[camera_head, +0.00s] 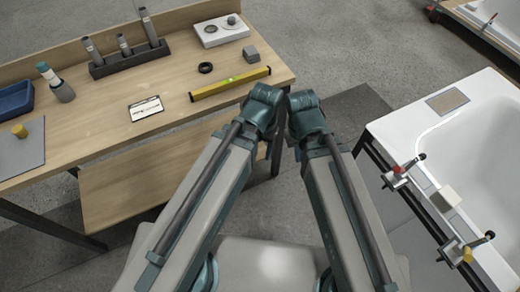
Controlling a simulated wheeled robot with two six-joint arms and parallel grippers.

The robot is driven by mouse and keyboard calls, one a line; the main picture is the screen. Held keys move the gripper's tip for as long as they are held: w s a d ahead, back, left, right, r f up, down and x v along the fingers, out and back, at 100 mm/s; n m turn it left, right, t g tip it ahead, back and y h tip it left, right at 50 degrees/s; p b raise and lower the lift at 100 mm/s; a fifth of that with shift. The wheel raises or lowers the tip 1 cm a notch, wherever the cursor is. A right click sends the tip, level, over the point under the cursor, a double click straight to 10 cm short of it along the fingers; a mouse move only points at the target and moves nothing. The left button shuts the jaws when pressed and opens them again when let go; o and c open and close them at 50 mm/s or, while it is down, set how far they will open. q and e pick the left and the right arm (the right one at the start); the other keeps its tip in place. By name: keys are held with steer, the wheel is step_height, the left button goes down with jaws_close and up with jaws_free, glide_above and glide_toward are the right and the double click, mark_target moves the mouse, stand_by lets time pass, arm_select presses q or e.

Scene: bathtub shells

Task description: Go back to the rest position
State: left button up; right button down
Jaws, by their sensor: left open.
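My two arms come up from the bottom of the head view as long grey links with teal joints. The left arm (205,185) leans up and to the right, and the right arm (345,190) leans up and to the left. Their teal far joints come close together near the bench's front right corner. No gripper fingers show past these joints, so I cannot see either gripper or whether it holds anything.
A wooden workbench (110,162) at left carries a yellow level (230,84), a dark rack (130,57) of tubes, a bottle (58,85) and a blue bin (15,100). A white bathtub shell (480,125) with clamps (400,172) stands at right. Grey floor lies between.

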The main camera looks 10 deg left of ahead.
arm_select(q)
steer(key=shift+s+d+y, duration=0.1)
steer(key=shift+s+y, duration=0.15)
steer(key=shift+y, duration=0.15)
step_height(320, 180, up, 8)
steer(key=p, duration=0.8)
stand_by(0.5)
